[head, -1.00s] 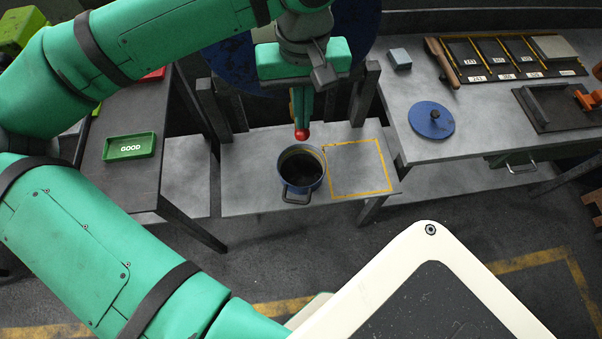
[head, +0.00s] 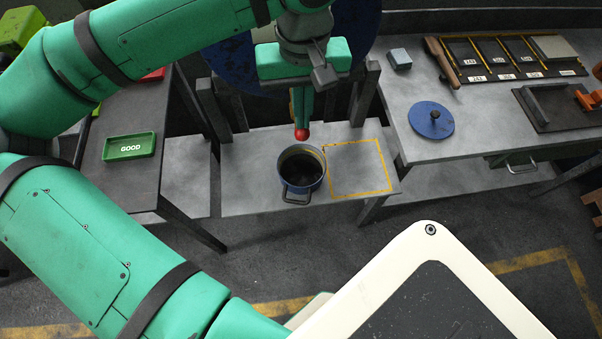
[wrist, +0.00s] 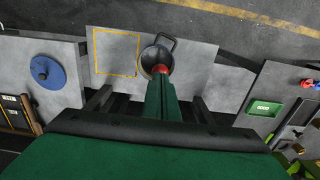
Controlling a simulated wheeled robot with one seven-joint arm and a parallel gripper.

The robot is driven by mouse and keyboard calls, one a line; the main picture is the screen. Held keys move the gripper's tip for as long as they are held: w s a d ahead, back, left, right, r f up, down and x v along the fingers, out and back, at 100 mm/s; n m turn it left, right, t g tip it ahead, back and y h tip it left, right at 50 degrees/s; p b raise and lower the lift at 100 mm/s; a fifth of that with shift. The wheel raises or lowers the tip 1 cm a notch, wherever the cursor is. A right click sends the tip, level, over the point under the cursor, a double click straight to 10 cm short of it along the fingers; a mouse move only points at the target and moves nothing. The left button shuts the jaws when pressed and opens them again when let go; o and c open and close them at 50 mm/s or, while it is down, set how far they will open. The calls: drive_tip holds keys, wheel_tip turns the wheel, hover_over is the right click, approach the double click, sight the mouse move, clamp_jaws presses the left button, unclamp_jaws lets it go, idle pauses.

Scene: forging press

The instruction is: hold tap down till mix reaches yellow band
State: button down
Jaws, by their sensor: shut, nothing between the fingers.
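A blue pot (head: 301,171) with a dark handle stands on the low grey bench, left of a yellow square outline. Dark liquid lies in its bottom, and a yellowish band (head: 287,156) shows on its inner wall. My gripper (head: 302,118) is shut and points down at a red knob (head: 302,134), the visible part of the tap, at the pot's back rim. In the wrist view the shut fingers (wrist: 162,82) end at the red knob (wrist: 161,69), with the pot (wrist: 154,58) just beyond. Whether the fingertips touch the knob I cannot tell. The tap's body and spout are hidden.
The yellow square (head: 358,168) on the low bench is empty. A blue lid (head: 431,120) lies on the right bench, near a rack of bars (head: 500,58). A green GOOD tray (head: 129,146) sits on the left table. Dark posts flank my gripper.

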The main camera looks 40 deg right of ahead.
drive_tip(key=shift+f, duration=0.1)
drive_tip(key=shift+f, duration=1.55)
idle(6.3)
